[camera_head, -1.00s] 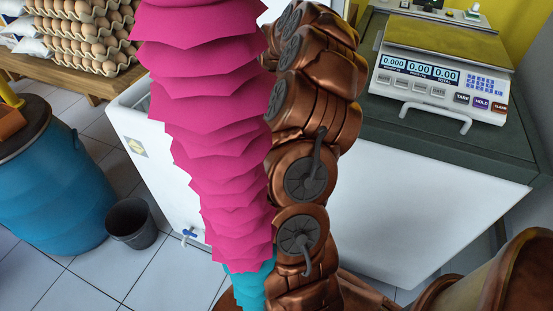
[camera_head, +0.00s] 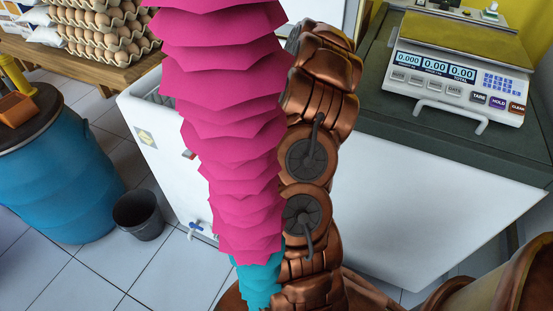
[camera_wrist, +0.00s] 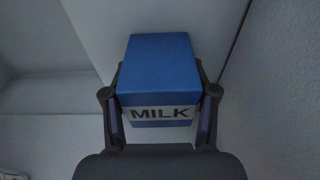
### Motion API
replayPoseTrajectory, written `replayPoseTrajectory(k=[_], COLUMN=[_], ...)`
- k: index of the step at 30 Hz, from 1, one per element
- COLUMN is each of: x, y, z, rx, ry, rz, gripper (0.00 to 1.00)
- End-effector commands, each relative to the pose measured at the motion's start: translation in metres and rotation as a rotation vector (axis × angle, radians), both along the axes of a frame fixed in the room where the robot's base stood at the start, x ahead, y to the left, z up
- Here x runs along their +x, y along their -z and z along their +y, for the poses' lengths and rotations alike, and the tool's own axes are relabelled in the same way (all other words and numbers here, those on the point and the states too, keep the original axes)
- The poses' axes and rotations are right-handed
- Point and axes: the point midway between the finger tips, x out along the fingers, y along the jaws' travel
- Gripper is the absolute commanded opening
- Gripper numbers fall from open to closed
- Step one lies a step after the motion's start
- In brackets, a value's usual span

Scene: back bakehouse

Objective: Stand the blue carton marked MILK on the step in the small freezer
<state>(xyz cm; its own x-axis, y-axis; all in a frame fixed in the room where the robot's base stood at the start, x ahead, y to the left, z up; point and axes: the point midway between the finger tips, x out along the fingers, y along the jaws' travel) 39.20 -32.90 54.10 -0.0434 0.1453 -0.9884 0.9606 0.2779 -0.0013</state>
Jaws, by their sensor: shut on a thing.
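The blue carton marked MILK (camera_wrist: 160,62) is in the wrist view, its label band facing the camera. My gripper (camera_wrist: 160,98) is shut on it, one finger on each side. Behind the carton is a broad pale surface (camera_wrist: 98,25) between greyish walls, seemingly the freezer's inside. I cannot tell whether this surface is the step, or whether the carton touches it. In the head view the white freezer (camera_head: 158,150) stands behind my arm, which hides most of its opening. My gripper and the carton are hidden there.
A counter (camera_head: 385,105) with a scale (camera_head: 455,75) is at the right. A blue barrel (camera_head: 55,185), a dark bucket (camera_head: 138,214) and a wooden table (camera_head: 110,75) with egg trays (camera_head: 105,30) are at the left. Tiled floor (camera_head: 165,275) shows between.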

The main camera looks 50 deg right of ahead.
Motion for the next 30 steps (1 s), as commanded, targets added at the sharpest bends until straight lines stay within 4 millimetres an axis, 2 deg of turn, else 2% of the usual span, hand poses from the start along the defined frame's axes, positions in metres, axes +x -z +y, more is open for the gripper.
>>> replayPoseTrajectory(k=[8,9,15,16,25,30], x=[0.000,0.000,0.001,0.001,0.001,0.002], y=[0.002,0.002,0.002,0.002,0.001,-0.011], z=[0.000,0.000,0.000,0.000,0.000,-0.002], rx=[-0.001,-0.001,-0.001,-0.001,-0.002,-0.003], ry=[0.000,0.000,0.000,0.000,0.000,0.000], rz=[-0.001,-0.001,-0.001,-0.001,-0.002,-0.004], gripper=[0.08,0.60,0.81,0.83,0.83,0.83])
